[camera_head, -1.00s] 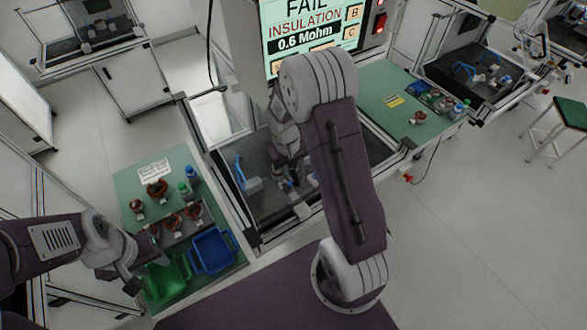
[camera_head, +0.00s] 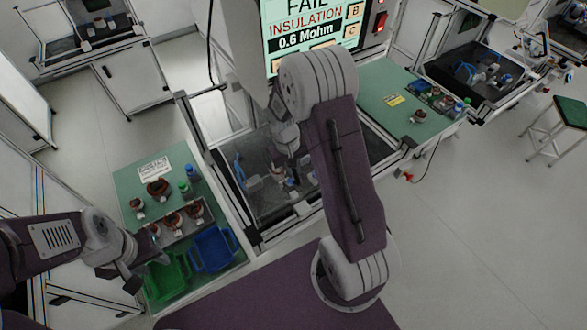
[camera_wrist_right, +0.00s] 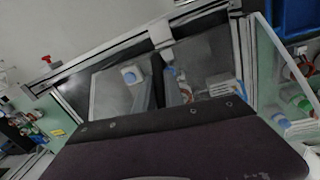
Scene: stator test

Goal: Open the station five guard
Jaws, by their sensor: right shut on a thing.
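The station five guard (camera_head: 262,205) looks like a clear panel over the dark test bay below the screen in the head view. Its front metal bar (camera_wrist_right: 110,60) crosses the right wrist view. My right gripper (camera_wrist_right: 162,45) is shut on a pale part of this bar, which I take to be the guard's handle. In the head view my right arm covers much of the bay and hides the fingertips. Blue and white fixture parts (camera_wrist_right: 131,75) show in the bay. My left gripper (camera_head: 133,284) hangs beside the green bin, far from the guard; its jaw opening is unclear.
The screen (camera_head: 312,30) above the bay reads FAIL, INSULATION, 0.6 Mohm. A side table (camera_head: 130,182) at left holds copper-wound parts, bottles, a green bin (camera_head: 167,281) and a blue bin (camera_head: 213,249). A green bench (camera_head: 385,85) is at right.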

